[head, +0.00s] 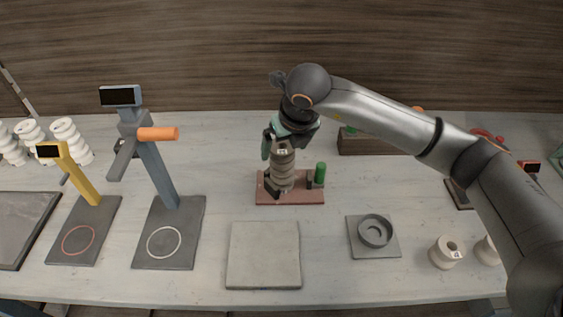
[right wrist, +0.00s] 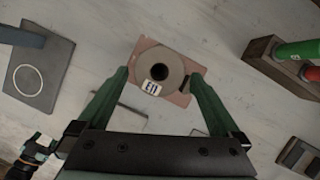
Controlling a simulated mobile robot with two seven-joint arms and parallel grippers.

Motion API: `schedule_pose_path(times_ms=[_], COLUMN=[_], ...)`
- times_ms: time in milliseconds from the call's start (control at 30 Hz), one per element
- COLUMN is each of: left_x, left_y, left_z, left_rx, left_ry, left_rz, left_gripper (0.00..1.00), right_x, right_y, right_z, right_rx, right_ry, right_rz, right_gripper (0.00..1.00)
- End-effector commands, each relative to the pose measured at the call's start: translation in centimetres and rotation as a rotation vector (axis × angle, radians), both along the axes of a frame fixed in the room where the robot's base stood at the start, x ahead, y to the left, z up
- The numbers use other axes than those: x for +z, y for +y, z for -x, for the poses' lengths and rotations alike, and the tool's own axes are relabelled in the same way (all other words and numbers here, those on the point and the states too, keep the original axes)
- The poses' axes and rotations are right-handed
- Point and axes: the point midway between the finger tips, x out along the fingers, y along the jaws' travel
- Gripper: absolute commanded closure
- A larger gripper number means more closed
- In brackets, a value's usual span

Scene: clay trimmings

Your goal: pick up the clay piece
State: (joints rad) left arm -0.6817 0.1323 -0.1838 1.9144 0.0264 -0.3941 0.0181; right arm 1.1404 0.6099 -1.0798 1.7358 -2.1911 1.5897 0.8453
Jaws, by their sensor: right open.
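The clay piece (head: 283,172) is a ringed grey-brown column standing upright on a reddish base plate (head: 302,197). From above, in the right wrist view, the clay piece (right wrist: 171,64) is a round disc with a dark centre hole and a white label. My right gripper (head: 279,137) is open and points down over the top of the piece. In the right wrist view its green fingers (right wrist: 158,78) lie left and right of the piece, with gaps visible. How far down they reach is hard to judge. My left gripper does not show clearly in either view.
A green post (head: 320,173) stands close to the right of the piece on the same plate. A tall blue-grey stand (head: 158,175) with an orange bar is to the left. A grey slab (head: 263,255) lies in front. A wooden block (head: 365,145) sits behind right.

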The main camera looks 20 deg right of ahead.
Motion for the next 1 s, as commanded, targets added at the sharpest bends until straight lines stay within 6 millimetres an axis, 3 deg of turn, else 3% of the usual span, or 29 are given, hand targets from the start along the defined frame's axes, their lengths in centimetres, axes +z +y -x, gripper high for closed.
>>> schedule_pose_path(times_ms=[600, 867, 1000], left_x=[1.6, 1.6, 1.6], left_y=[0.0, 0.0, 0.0], left_z=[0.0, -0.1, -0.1], left_rx=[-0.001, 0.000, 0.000], left_ry=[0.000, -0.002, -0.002], left_rz=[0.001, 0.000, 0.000], left_gripper=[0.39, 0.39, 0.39], right_x=[-6.7, -7.0, -7.0], right_y=[0.4, 0.4, 0.4], right_z=[-2.2, -2.4, -2.4], right_rx=[0.000, 0.000, 0.000], right_ry=[0.001, -0.001, -0.001], right_rz=[0.000, -0.001, 0.000], right_gripper=[0.00, 0.00, 0.14])
